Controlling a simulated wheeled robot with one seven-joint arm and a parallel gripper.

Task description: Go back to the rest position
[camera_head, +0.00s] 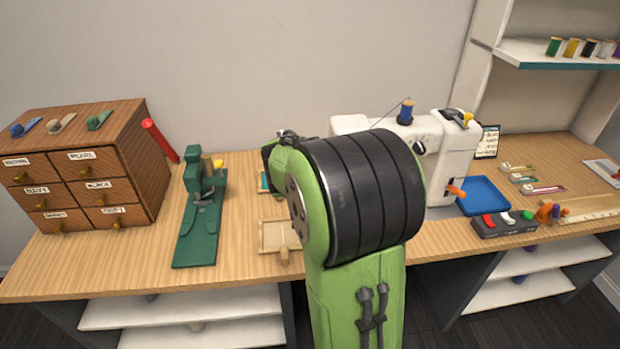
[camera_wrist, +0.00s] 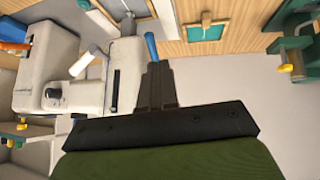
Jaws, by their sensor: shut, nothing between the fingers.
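My gripper (camera_wrist: 157,72) shows in the wrist view with its dark fingers together and nothing between them. It is in front of the wall and beside the white sewing machine (camera_wrist: 45,75), with the blue spool (camera_wrist: 151,46) just beyond the fingertips in the picture. I cannot tell whether it touches the spool. In the head view my green arm stands in the middle, raised over the table, and hides part of the sewing machine (camera_head: 452,150). The gripper's fingers cannot be made out there.
A wooden drawer cabinet (camera_head: 130,165) and a green press (camera_head: 198,235) stand at the left of the table. A blue tray (camera_head: 484,195), a switch box (camera_head: 503,224) and a ruler (camera_head: 590,215) lie at the right. A shelf with spools (camera_head: 560,55) is at the upper right.

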